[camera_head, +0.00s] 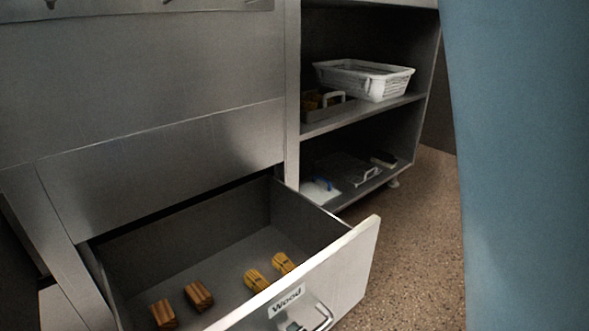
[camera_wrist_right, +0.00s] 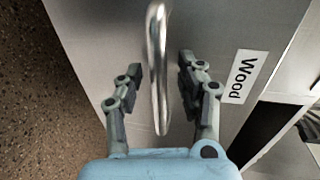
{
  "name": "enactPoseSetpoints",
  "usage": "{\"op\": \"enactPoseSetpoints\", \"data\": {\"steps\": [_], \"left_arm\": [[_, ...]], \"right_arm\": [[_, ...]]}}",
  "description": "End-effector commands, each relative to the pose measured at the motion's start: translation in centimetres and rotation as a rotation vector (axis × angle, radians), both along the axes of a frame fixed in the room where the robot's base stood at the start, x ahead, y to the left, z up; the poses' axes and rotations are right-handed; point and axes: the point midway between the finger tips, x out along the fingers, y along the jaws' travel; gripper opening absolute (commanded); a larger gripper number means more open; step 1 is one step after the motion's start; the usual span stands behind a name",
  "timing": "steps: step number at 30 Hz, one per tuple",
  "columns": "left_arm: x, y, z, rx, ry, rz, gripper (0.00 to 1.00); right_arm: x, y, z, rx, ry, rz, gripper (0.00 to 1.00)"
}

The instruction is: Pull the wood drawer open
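The wood drawer (camera_head: 345,275) stands pulled out of the steel cabinet, with its "Wood" label (camera_head: 287,301) on the front. Inside it lie two brown wooden blocks (camera_head: 199,295) and two yellowish bundles (camera_head: 257,280). The drawer's metal bar handle (camera_head: 322,316) is at the bottom edge of the head view. In the right wrist view the handle (camera_wrist_right: 158,75) runs between the fingers of my right gripper (camera_wrist_right: 152,85). The fingers are open, one on each side of the bar, with gaps visible. My left gripper is not in view.
An open shelf unit (camera_head: 365,118) right of the drawer holds a white perforated basket (camera_head: 365,79) and a grey caddy (camera_head: 328,105) above, and trays (camera_head: 350,172) below. Speckled floor (camera_head: 420,230) is clear right of the drawer. My blue arm link fills the right side.

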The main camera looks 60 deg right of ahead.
Motion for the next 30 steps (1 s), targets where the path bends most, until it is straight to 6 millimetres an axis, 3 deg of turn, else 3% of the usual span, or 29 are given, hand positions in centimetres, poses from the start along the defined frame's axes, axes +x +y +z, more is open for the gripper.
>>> {"op": "enactPoseSetpoints", "data": {"steps": [15, 21, 30], "left_arm": [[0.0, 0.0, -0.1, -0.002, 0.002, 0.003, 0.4], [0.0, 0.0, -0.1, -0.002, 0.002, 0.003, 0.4], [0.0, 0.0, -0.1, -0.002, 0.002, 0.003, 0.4]], "right_arm": [[-9.6, 2.3, 2.0, 0.0, 0.002, -0.001, 0.38], [-11.0, 2.6, 2.3, 0.001, 0.0, -0.001, 0.38], [-11.1, 2.7, 2.3, 0.001, 0.0, -0.001, 0.38]]}}
